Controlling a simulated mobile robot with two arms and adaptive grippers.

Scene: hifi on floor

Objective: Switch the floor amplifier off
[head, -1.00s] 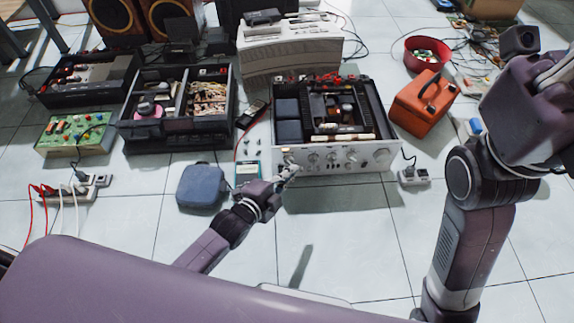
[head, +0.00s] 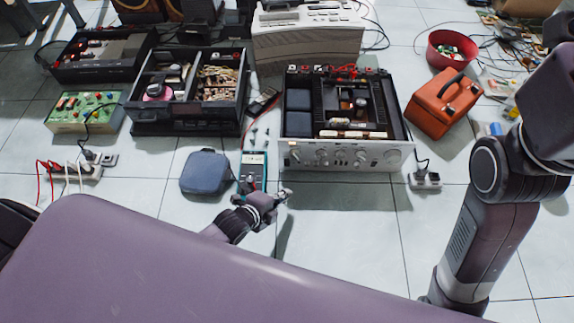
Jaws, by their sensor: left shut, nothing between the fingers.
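The floor amplifier (head: 345,156) sits on the tiles in the middle of the head view. Its top is open, showing dark parts inside, and its silver front panel carries several knobs and small switches. My left gripper (head: 284,194) is shut and empty, just in front of the amplifier's left front corner and apart from the panel. I cannot tell the position of the amplifier's power switch at this size. My right arm shows at the right, but its gripper is out of view.
A multimeter (head: 252,171) and a blue pouch (head: 205,172) lie left of my left gripper. An orange toolbox (head: 443,102) and a power strip (head: 425,181) stand right of the amplifier. Open black units (head: 190,120) stand to the left. The floor in front of the amplifier is clear.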

